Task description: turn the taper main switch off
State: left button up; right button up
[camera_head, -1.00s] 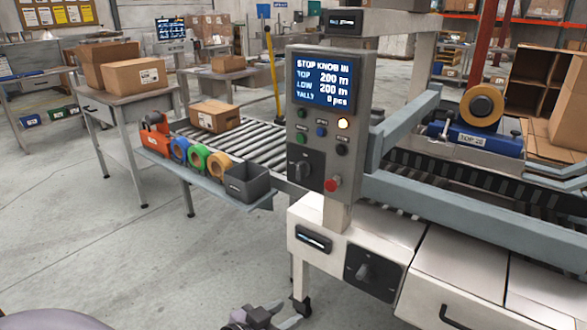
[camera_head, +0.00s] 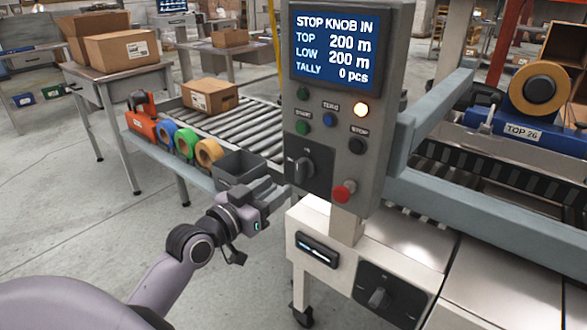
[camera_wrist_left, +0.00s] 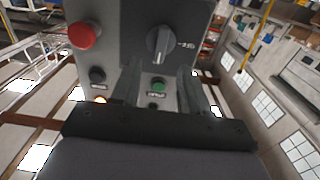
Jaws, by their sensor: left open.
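The taper's grey control panel (camera_head: 345,110) carries a rotary switch (camera_head: 300,167) on a dark plate at its lower left. In the left wrist view its grey handle (camera_wrist_left: 160,44) stands roughly upright in the picture, with a pale mark to its right that I cannot read. A second rotary switch (camera_head: 378,298) sits on a dark plate on the white cabinet below. I cannot tell which is the main switch. My left gripper (camera_head: 280,190) is open and empty, close to the panel's lower left. Its fingers (camera_wrist_left: 160,88) frame the green button in the wrist view, apart from the switch.
A red stop knob (camera_head: 344,190) projects right of the panel switch. A lit amber lamp (camera_head: 360,109) and small buttons are above. The screen (camera_head: 335,48) reads "STOP KNOB IN". A grey bin (camera_head: 240,168) and tape rolls (camera_head: 186,143) stand on a shelf left of the gripper.

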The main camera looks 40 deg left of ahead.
aim_at(297, 171)
pick_arm(q)
jog(key=shift+w+d+r, duration=0.1)
jog(key=shift+w+d, duration=0.05)
jog(key=shift+w, duration=1.65)
jog(key=shift+w+d+r, duration=0.1)
jog(key=shift+w, duration=1.65)
grip_shut()
